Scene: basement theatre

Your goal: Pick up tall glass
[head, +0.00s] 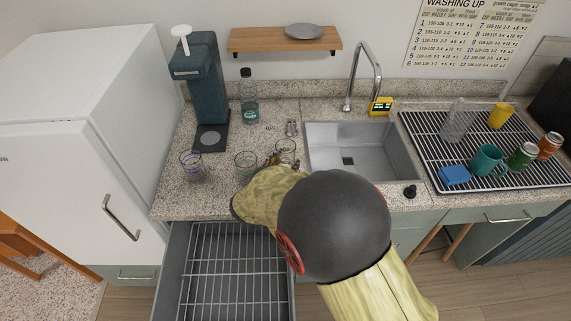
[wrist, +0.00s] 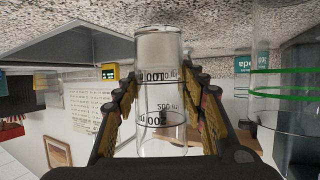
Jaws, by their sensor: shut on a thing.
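A clear tall glass (wrist: 160,95) with dark printed measuring marks stands between the two fingers of my gripper (wrist: 162,112) in the wrist view, which looks upside down. The fingers are shut on its sides. In the head view the top of this glass (head: 287,146) shows just beyond my gripper (head: 276,161), left of the sink. My wrist and gripper hide its lower part there. I cannot tell whether its base touches the counter.
A green-banded glass (head: 246,164) is close to the left of my gripper, also showing in the wrist view (wrist: 285,97). A blue-marked glass (head: 192,166) stands farther left. Small shakers (head: 291,127) and a bottle (head: 249,98) are behind. An open drawer rack (head: 230,265) is below.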

